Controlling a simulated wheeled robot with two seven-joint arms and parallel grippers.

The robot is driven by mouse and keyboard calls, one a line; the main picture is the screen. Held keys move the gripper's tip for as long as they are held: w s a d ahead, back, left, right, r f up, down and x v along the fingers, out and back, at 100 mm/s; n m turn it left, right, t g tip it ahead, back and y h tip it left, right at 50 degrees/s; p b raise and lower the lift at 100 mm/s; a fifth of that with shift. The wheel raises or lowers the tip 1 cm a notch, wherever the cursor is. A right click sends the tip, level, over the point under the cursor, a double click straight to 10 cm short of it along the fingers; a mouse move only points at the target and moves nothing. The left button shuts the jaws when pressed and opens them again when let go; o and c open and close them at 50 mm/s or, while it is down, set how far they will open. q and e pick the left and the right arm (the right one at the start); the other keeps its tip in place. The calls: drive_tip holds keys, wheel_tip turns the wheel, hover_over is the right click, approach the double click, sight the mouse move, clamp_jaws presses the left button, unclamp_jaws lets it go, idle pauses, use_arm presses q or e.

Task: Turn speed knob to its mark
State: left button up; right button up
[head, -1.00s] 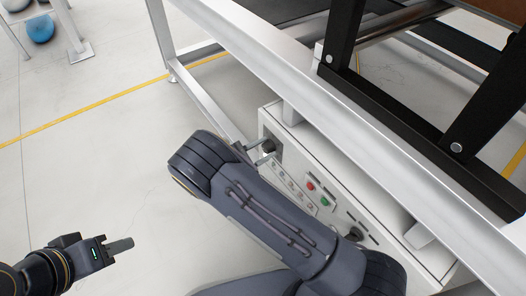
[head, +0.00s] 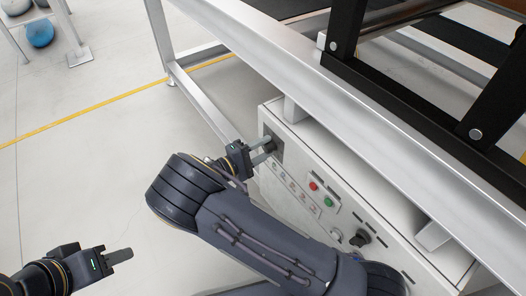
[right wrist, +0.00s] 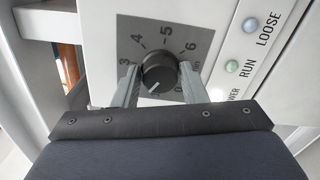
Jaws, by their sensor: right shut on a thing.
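A pale line on the knob points to the lower left in the right wrist view. My right gripper (right wrist: 158,80) has one finger on each side of the knob and is shut on it. In the head view, my right gripper (head: 266,150) reaches the upper left end of the white control panel (head: 315,160). The fingers hide parts of the dial. My left gripper (head: 120,256) is in free space at lower left, its jaw gap unclear.
Red (head: 313,186) and green (head: 328,202) buttons and a black knob (head: 361,237) sit further along the panel. Lamps labelled RUN and LOOSE are beside the dial. A metal frame rail (head: 300,75) runs above the panel.

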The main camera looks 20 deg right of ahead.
drive_tip(key=shift+f+m+b, duration=0.1)
drive_tip(key=shift+m+b, duration=0.4)
drive_tip(key=shift+m, duration=0.7)
drive_tip(key=o, duration=1)
drive_tip(key=shift+c, duration=0.2)
drive_tip(key=p+v, duration=0.2)
drive_tip(key=v, duration=0.6)
